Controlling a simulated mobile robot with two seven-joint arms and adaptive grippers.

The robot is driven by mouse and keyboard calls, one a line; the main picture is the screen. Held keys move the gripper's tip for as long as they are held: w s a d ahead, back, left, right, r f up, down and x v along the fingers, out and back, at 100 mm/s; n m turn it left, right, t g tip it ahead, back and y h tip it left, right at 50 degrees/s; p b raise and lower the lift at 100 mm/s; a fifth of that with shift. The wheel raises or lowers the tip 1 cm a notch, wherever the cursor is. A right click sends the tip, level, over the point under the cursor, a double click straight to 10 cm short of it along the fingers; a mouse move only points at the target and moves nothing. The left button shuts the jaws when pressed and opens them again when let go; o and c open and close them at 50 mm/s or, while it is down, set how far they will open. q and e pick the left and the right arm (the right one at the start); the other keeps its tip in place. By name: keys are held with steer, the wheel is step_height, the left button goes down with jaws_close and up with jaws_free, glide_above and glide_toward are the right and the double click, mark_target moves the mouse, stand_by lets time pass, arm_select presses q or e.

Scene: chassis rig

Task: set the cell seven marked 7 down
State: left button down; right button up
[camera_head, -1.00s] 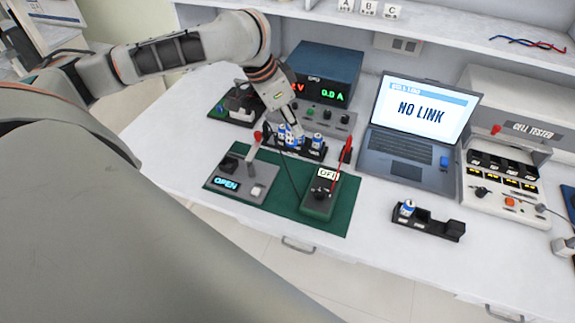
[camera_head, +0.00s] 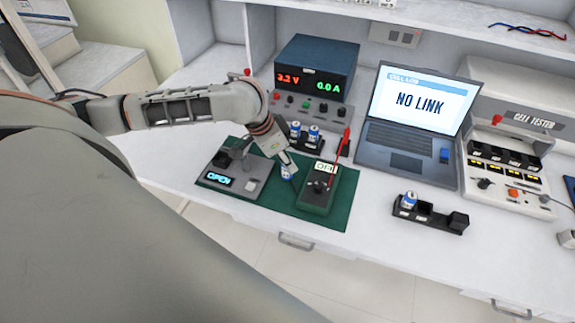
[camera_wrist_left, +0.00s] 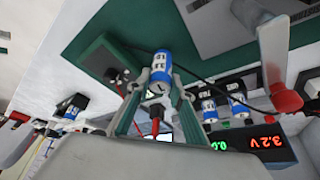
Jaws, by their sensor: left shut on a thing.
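My left gripper (camera_head: 284,163) is shut on a small blue and white cell (camera_head: 288,174). It holds the cell over the green mat (camera_head: 262,208), between the grey fixture reading OPEN (camera_head: 243,185) and the dark green meter box (camera_head: 318,192). In the left wrist view the cell (camera_wrist_left: 161,66) stands out between the two fingertips (camera_wrist_left: 160,82). Its number is not readable. I cannot tell whether it touches the mat. My right gripper is not in view.
A dark rack (camera_head: 306,147) with blue and white cells stands behind the mat, before the power supply (camera_head: 316,70). The laptop (camera_head: 420,115) reads NO LINK. A black tray (camera_head: 430,215) with one cell lies front right, by the cell tester (camera_head: 510,165). White bench before it is clear.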

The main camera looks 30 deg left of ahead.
arm_select(q)
steer(key=shift+f, duration=0.8)
steer(key=shift+r, duration=0.1)
steer(key=c, duration=1.8)
jaws_free()
steer(key=shift+a+r, duration=0.1)
steer(key=shift+r, duration=0.1)
steer(key=p+v, duration=0.2)
steer(key=v, duration=0.9)
steer(key=shift+s+r, duration=0.15)
steer(key=shift+r, duration=0.1)
